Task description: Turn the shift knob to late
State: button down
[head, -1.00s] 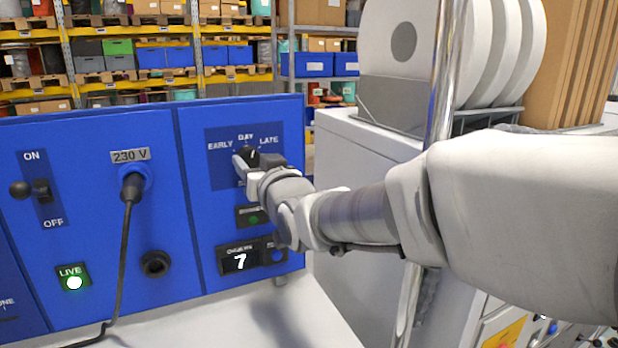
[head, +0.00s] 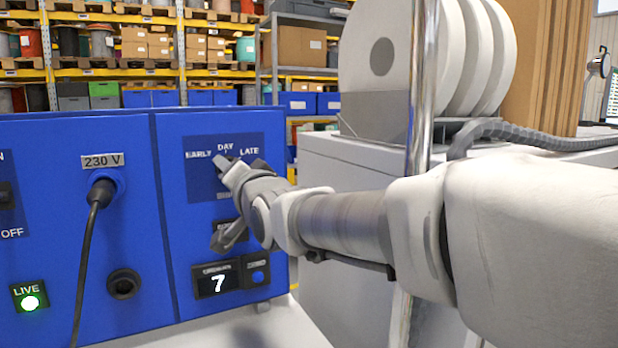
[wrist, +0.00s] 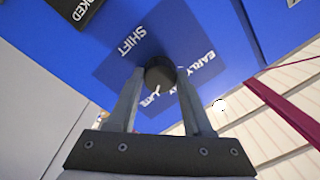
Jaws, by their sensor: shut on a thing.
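The shift knob (wrist: 160,72) is a dark round knob on a dark blue plate in the wrist view. My gripper (head: 236,170) is shut on it, with one finger on each side. The plate's labels EARLY, DAY and LATE (head: 249,152) show in the head view above the fingers. In the wrist view the knob's short white mark (wrist: 157,89) lies on the side toward LATE. My fingers hide most of the knob in the head view.
The blue panel (head: 140,225) also holds a 230 V plug (head: 102,190) with a cable, a lit LIVE lamp (head: 29,300) and a display (head: 217,283) reading 7. A grey cabinet (head: 330,220) with white reels (head: 385,55) stands to the right.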

dwell(0.4)
jog(key=shift+c, duration=1.6)
grip_release()
jog(key=shift+s, duration=0.1)
jog(key=b+v, duration=0.1)
jog(key=v, duration=1.6)
